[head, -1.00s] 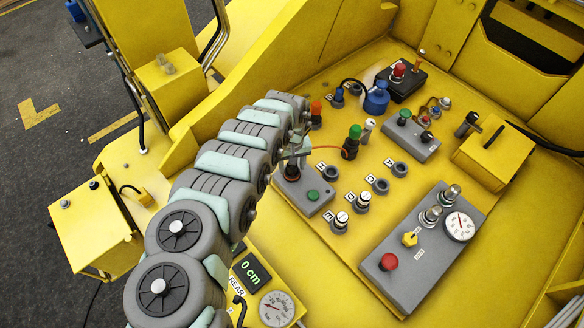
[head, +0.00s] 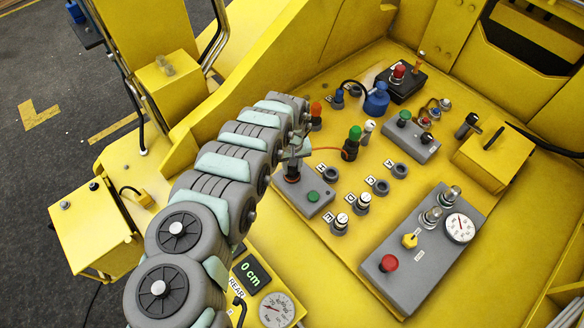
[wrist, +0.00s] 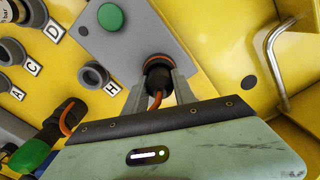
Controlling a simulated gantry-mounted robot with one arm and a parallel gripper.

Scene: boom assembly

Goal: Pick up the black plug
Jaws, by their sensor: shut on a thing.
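The black plug (wrist: 158,76) sits upright at the orange-rimmed socket of the grey box with a green button (wrist: 110,17). My gripper (wrist: 158,90) has one finger on each side of the plug and is shut on it. An orange cable (wrist: 155,101) leaves the plug and passes behind my gripper's body. I cannot tell whether the plug is fully seated.
A green-topped black connector (head: 352,142) stands to the right, at the other end of the cable. Empty sockets (head: 381,187) are close by. A grey gauge box (head: 425,250) is at the lower right. A bent metal rail (wrist: 277,60) runs right of my gripper.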

